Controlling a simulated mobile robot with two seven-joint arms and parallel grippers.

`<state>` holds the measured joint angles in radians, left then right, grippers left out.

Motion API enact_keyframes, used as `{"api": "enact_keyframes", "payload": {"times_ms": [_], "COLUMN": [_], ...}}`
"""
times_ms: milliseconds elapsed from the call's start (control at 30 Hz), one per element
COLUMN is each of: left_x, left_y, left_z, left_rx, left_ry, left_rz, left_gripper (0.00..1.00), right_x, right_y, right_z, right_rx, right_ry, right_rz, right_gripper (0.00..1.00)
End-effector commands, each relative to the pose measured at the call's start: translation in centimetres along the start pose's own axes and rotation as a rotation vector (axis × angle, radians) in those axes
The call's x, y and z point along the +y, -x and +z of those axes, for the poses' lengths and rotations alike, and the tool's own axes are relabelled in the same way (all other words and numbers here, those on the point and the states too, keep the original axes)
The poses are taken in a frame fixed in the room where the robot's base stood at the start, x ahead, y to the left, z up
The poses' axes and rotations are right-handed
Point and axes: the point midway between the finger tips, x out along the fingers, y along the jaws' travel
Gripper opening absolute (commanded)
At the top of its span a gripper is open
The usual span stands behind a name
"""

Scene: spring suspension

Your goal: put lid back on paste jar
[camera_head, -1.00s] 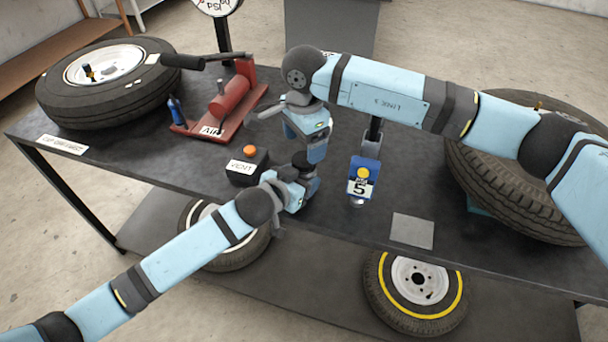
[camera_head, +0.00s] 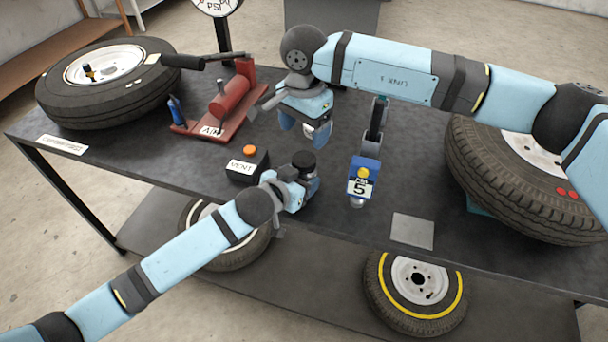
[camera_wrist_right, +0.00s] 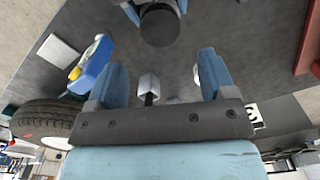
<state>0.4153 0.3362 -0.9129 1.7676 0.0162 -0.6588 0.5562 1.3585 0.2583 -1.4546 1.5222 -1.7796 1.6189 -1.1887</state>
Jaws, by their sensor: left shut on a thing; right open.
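The paste jar is held upright in my left gripper (camera_head: 303,178) near the front middle of the table; the fingers hide most of its body. The black round lid (camera_head: 303,159) sits at the jar's top and looks level. The lid also shows from above as a dark disc in the right wrist view (camera_wrist_right: 160,26), between the left gripper's blue fingers. Whether it is fully seated cannot be told. My right gripper (camera_head: 303,130) is open and empty, raised behind the jar and apart from the lid. Its spread fingers show in the right wrist view (camera_wrist_right: 161,62).
The VENT box (camera_head: 247,168) with an orange button stands left of the jar. A blue gauge marked 5 (camera_head: 362,180) is to the right, near a grey plate (camera_head: 412,231). A red pump (camera_head: 222,105) and tyres (camera_head: 110,88) (camera_head: 520,185) stand farther out.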

Motion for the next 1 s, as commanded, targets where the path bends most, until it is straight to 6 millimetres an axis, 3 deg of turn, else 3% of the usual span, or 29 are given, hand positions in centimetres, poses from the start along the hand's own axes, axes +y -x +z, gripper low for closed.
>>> {"api": "enact_keyframes", "payload": {"times_ms": [500, 933, 1000], "left_x": [0.0, 0.0, 0.0], "left_y": [0.0, 0.0, 0.0], "left_z": [0.0, 0.0, 0.0], "left_rx": [0.0, 0.0, 0.0], "left_ry": [0.0, 0.0, 0.0], "left_rz": [0.0, 0.0, 0.0], "left_gripper": [0.0, 0.0, 0.0], "right_x": [0.0, 0.0, 0.0], "right_y": [-7.0, -7.8, -7.8], "right_z": [0.0, 0.0, 0.0], "right_rx": [-0.001, 0.0, 0.0], "right_ry": [-0.002, -0.001, -0.001], "right_rz": [0.002, 0.0, 0.0], "right_gripper": [0.76, 0.76, 0.6]}}
